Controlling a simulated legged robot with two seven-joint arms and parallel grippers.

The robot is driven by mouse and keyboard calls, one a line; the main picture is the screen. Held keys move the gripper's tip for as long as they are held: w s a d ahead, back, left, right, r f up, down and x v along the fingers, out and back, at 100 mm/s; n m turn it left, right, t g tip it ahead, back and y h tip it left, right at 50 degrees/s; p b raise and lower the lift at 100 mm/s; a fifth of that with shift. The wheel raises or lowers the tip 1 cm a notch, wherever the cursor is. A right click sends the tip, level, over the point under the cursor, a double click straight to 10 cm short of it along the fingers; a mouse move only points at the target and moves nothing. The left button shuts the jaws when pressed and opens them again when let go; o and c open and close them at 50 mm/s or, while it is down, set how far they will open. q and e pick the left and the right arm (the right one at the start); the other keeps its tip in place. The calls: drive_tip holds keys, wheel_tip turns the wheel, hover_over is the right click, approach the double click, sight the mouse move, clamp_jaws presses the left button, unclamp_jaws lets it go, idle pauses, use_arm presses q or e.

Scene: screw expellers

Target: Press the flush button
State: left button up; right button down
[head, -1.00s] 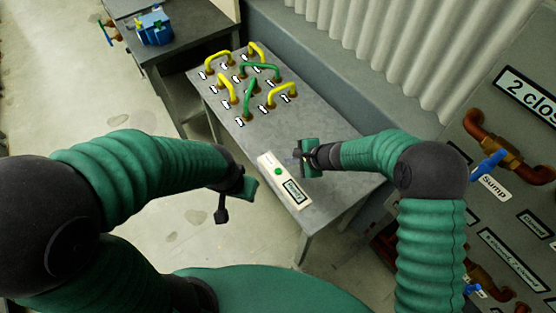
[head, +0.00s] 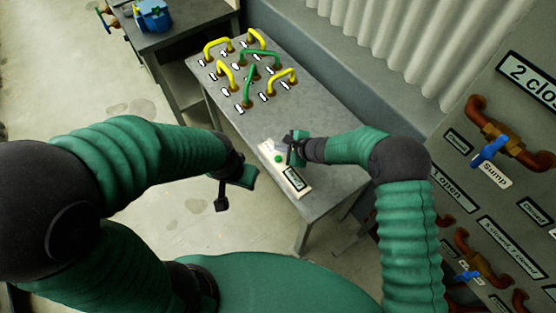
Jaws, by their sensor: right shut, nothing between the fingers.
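The flush button is a small green round button (head: 279,159) on a pale panel (head: 303,191) lying on the near part of the grey table. The panel also carries a dark-framed label (head: 293,179) whose text is too small to read. My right gripper (head: 289,149) is shut and empty. In the picture it is just right of and above the green button, and partly covers the panel's upper right edge. I cannot tell its height above the panel. My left gripper (head: 236,187) hangs left of the table, apart from the panel; its jaw state is unclear.
Several yellow and green curved pipes (head: 262,59) with labels stand on the far part of the table (head: 325,115). A wall panel with copper pipes and blue valves (head: 491,150) is at right. A second table with a blue device (head: 154,16) is at upper left.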

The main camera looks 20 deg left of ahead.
sight(280, 160)
wheel_tip(280, 160, down, 4)
drive_tip(key=b, duration=0.3)
drive_tip(key=shift+f, duration=0.15)
idle(1.7)
drive_tip(key=shift+f+b, duration=0.3)
drive_tip(key=shift+b, duration=0.65)
drive_tip(key=shift+d+f+b, duration=0.1)
drive_tip(key=shift+f+b, duration=0.4)
drive_tip(key=shift+b, duration=0.2)
idle(0.5)
drive_tip(key=shift+r+p, duration=0.35)
drive_tip(key=shift+r, duration=0.55)
